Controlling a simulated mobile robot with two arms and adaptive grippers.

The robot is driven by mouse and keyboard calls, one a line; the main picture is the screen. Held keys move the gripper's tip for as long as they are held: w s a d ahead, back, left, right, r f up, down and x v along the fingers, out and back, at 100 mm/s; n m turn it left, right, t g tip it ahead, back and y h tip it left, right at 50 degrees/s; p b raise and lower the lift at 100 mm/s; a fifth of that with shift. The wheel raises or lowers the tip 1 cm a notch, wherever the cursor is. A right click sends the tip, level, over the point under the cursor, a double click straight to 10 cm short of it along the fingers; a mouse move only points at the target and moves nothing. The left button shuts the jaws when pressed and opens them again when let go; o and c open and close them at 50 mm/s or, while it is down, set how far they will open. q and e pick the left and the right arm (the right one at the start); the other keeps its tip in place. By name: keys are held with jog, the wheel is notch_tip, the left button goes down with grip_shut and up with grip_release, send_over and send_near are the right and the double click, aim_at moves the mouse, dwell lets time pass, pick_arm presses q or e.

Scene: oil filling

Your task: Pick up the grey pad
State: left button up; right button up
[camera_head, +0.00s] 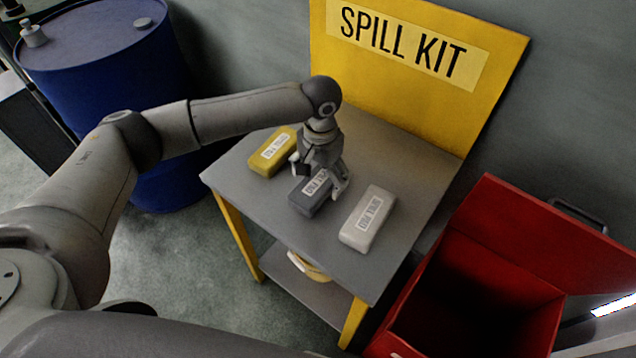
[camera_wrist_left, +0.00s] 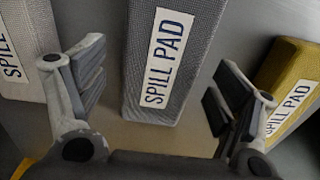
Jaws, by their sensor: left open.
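The grey pad (camera_head: 308,200) lies on the table between the yellow pad (camera_head: 272,152) and the white pad (camera_head: 368,218). It has a white "SPILL PAD" label. My left gripper (camera_head: 320,184) is open above the grey pad and hides part of it in the head view. In the left wrist view, the grey pad (camera_wrist_left: 147,90) sits between the two spread fingers, apart from both, its near end short of the fingertips' base. The white pad (camera_wrist_left: 22,55) is at left and the yellow pad (camera_wrist_left: 290,80) at right there. My right gripper is not in view.
The pads stand on a grey table (camera_head: 330,245) with yellow legs and a yellow "SPILL KIT" back panel (camera_head: 390,90). A blue drum (camera_head: 100,75) is at left. An open red bin (camera_head: 490,290) is at right, close to the table. A yellowish item (camera_head: 309,266) lies on the lower shelf.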

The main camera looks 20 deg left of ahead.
pick_arm(q)
jog(key=shift+f, duration=0.75)
jog(key=c, duration=1.1)
jog(key=shift+r, duration=0.1)
jog(key=shift+r, duration=0.4)
notch_tip(320, 180, up, 2)
jog(key=shift+r, duration=0.25)
jog(key=s+d+r, duration=0.4)
jog(key=s, duration=0.1)
jog(key=s+d+r, duration=0.5)
jog(key=shift+s+d+r, duration=0.2)
jog(key=shift+r, duration=0.1)
